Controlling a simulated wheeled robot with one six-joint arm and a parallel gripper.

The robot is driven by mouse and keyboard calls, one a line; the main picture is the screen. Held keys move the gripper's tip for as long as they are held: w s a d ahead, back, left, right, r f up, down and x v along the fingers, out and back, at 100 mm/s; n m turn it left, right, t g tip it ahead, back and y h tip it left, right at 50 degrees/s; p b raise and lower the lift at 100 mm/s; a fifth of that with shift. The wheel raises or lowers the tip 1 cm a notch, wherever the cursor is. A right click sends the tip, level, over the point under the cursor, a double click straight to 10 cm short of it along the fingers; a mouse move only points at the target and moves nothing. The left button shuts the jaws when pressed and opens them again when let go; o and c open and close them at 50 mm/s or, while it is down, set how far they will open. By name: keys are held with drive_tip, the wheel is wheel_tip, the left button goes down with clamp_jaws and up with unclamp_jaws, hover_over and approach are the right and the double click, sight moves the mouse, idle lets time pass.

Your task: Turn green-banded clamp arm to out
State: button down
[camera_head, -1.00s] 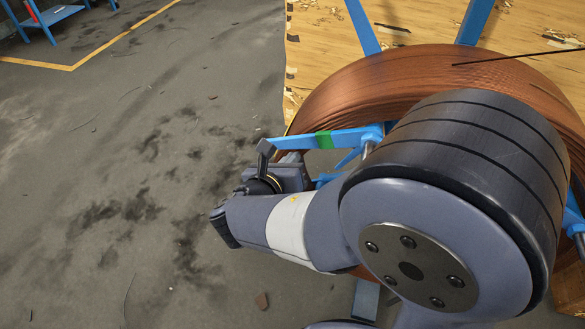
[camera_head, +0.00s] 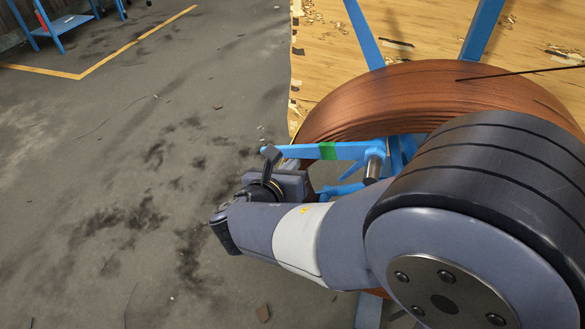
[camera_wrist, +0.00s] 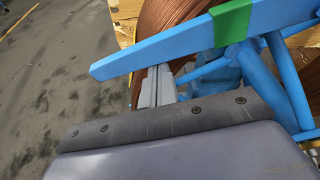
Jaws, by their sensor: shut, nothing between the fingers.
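The green-banded clamp arm (camera_head: 298,151) is a blue bar with a green band (camera_head: 328,150). It lies roughly level across the near left side of the copper-coloured coil (camera_head: 400,95), its free end pointing left and its pivot at the right. In the wrist view the clamp arm (camera_wrist: 150,54) crosses the top, with its green band (camera_wrist: 232,22) at upper right. My gripper (camera_wrist: 157,72) is shut and empty. Its fingertips reach the lower edge of the bar, and the bar hides their ends. I cannot tell whether they touch it. My wrist partly hides the gripper in the head view.
Blue frame struts (camera_head: 366,35) stand behind the coil, by a wooden board (camera_head: 425,30). A loose dark strand (camera_head: 520,73) sticks out right. Open, stained floor (camera_head: 120,170) lies left, with a blue stand (camera_head: 65,25) far off.

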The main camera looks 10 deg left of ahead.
drive_tip(key=d+r+m+t+y+b, duration=0.1)
drive_tip(key=r+m, duration=0.4)
drive_tip(key=r, duration=0.5)
drive_tip(key=d+r+m+y+b, duration=0.4)
drive_tip(key=r+m, duration=0.2)
drive_tip(key=r, duration=0.4)
drive_tip(key=shift+s+d+r+t+y, duration=0.15)
drive_tip(key=shift+s+d+t+y, duration=0.1)
drive_tip(key=shift+t+y, duration=0.15)
drive_tip(key=shift+w+b, duration=0.1)
drive_tip(key=shift+b, duration=0.2)
